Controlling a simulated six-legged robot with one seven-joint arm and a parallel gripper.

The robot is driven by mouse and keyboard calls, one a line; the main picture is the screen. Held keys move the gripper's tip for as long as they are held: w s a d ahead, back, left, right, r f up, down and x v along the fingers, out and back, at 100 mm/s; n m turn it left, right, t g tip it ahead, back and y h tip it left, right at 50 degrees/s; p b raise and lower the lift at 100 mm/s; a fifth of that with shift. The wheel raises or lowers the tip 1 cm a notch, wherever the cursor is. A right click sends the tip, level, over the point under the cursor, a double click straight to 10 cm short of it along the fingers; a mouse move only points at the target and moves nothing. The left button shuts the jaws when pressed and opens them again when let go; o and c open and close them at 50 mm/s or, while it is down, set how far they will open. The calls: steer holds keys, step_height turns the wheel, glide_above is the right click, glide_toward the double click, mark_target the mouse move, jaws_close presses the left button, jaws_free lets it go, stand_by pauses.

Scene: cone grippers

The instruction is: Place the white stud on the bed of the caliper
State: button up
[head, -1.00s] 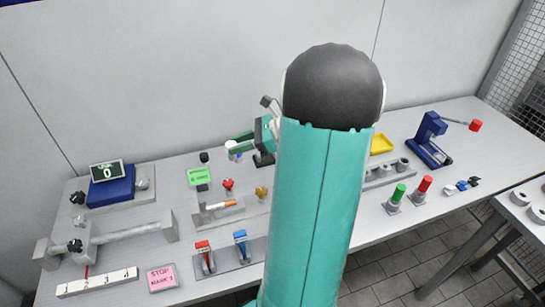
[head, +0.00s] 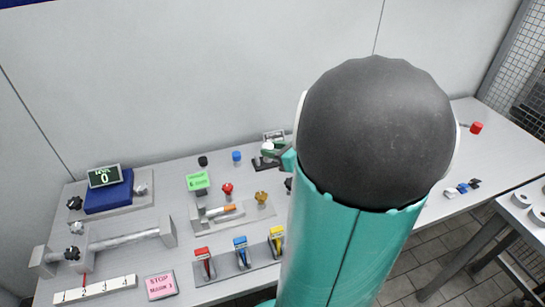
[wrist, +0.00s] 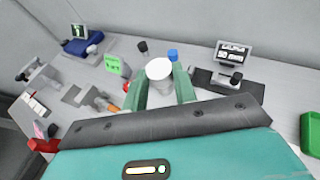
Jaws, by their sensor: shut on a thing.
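The white stud (wrist: 159,68) is between the green fingers of my gripper (wrist: 160,80) in the wrist view, its round top facing the camera. My gripper is shut on it. The caliper (wrist: 206,77), with a dark bed, a black knob and a small display (wrist: 234,51), is just right of my gripper in that view. In the head view the caliper's dark bed (head: 262,163) shows beside the fingers (head: 270,148), and my arm hides much of that area. I cannot tell the height of the stud above the bed.
A blue stud (head: 236,156) and a black stud (head: 203,161) stand left of the caliper. A green sign (head: 198,180), red and yellow knobs and several coloured levers (head: 240,252) are nearer. A green bin (wrist: 311,132) is at the right in the wrist view.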

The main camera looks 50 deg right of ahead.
steer(key=w+d+f, duration=0.8)
steer(key=w+f, duration=0.1)
steer(key=shift+d, duration=0.2)
steer(key=shift+w+d+f, duration=0.1)
steer(key=shift+f, duration=0.1)
steer(key=shift+w+f, duration=0.1)
steer(key=shift+f, duration=1.45)
steer(key=shift+f, duration=0.15)
steer(key=o, duration=1)
steer(key=shift+c, duration=0.2)
